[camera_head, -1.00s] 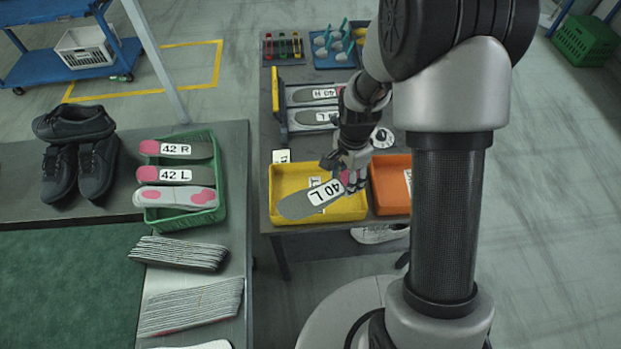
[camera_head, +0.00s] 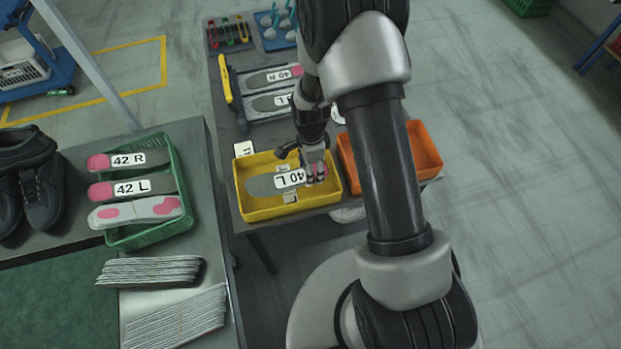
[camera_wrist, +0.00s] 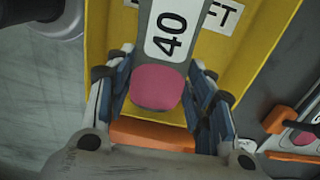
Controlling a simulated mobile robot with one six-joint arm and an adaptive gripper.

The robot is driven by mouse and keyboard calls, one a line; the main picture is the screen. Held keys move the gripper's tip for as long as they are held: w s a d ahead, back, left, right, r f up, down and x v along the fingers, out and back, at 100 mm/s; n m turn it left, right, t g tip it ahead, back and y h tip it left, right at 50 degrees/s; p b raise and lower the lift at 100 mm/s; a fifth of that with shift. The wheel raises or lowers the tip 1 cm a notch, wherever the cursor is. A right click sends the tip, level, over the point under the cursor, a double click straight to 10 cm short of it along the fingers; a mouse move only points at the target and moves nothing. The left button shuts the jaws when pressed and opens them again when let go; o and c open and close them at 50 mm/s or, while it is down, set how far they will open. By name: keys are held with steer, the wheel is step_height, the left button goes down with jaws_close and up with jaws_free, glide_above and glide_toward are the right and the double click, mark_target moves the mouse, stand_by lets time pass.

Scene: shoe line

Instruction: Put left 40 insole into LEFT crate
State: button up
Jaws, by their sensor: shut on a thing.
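The grey insole (camera_head: 262,185) with a white "40 L" label is over the yellow crate (camera_head: 244,209). My gripper (camera_head: 316,173) is shut on its pink heel end, at the crate's right side. In the wrist view the pink heel of the insole (camera_wrist: 158,88) lies between the two blue-padded fingers of my gripper (camera_wrist: 160,100). The yellow crate (camera_wrist: 262,60) shows below it, with a white label ending in "FT". I cannot tell whether the insole touches the crate floor.
An orange crate (camera_head: 424,150) stands to the right of the yellow one. Behind is a rack with insoles marked 40 R (camera_head: 262,80) and 40 L. A green crate (camera_head: 150,236) with size 42 insoles and dark shoes (camera_head: 42,190) are on the left table.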

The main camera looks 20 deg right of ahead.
step_height(320, 180, down, 5)
steer(key=shift+f+b, duration=0.1)
steer(key=shift+b, duration=0.6)
steer(key=o, duration=1)
steer(key=shift+c, duration=0.2)
